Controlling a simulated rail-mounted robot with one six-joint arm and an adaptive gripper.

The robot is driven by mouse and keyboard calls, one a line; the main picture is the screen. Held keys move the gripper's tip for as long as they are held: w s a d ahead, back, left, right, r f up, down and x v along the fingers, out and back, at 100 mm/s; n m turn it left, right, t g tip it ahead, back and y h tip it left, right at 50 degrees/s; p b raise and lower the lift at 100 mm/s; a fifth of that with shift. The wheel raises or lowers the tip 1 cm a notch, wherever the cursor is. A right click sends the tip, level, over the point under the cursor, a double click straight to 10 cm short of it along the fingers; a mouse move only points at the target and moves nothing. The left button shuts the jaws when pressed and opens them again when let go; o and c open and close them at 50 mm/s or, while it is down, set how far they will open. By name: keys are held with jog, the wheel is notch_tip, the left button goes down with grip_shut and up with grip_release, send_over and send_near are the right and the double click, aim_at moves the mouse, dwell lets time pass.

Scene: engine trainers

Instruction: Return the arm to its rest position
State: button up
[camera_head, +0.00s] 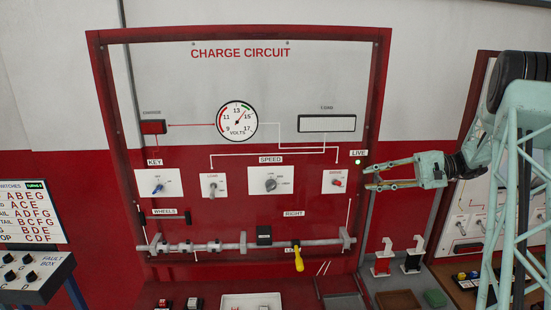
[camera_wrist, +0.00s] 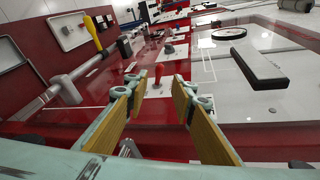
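My gripper (camera_head: 368,177) is open and empty, in front of the right edge of the charge circuit board (camera_head: 290,90). Its two fingers point left in the head view. In the wrist view my gripper (camera_wrist: 160,88) shows two spread fingers with yellow pads and nothing between them. The red knob (camera_head: 337,183) on the board lies a little left of the fingertips in the head view. The arm reaches in from the right.
A grey rail (camera_head: 225,245) with a yellow-handled tool (camera_head: 298,258) runs along the board's lower part. Red and black clamps (camera_head: 382,257) stand below my gripper. A second panel (camera_head: 465,215) is behind my arm. A fault box (camera_head: 35,275) stands at the left.

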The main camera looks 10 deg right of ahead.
jog(key=s+a+r+n+g+h+b, duration=0.1)
jog(key=s+a+r+g+h, duration=0.15)
jog(key=s+a, duration=0.5)
jog(key=s+a+r+n+g+h+b, duration=0.1)
jog(key=s+a+r+h, duration=0.3)
jog(key=a, duration=0.7)
jog(key=s+a+r+n+g+b, duration=0.1)
jog(key=s+a+r+g+b, duration=0.1)
jog(key=s+a, duration=0.65)
jog(key=s+a+n+h+b, duration=0.1)
jog(key=s+a+h, duration=0.1)
jog(key=s+a, duration=0.3)
jog(key=s+a+n+h, duration=0.1)
jog(key=s+a+h, duration=0.15)
jog(key=s, duration=0.55)
jog(key=s+f+n+t+h+b, duration=0.1)
jog(key=s+f, duration=0.1)
jog(key=s, duration=0.6)
jog(key=s+f+n+t+h+b, duration=0.2)
jog(key=s+f, duration=0.1)
jog(key=s, duration=0.5)
jog(key=shift+s+d, duration=0.15)
jog(key=shift+s, duration=0.25)
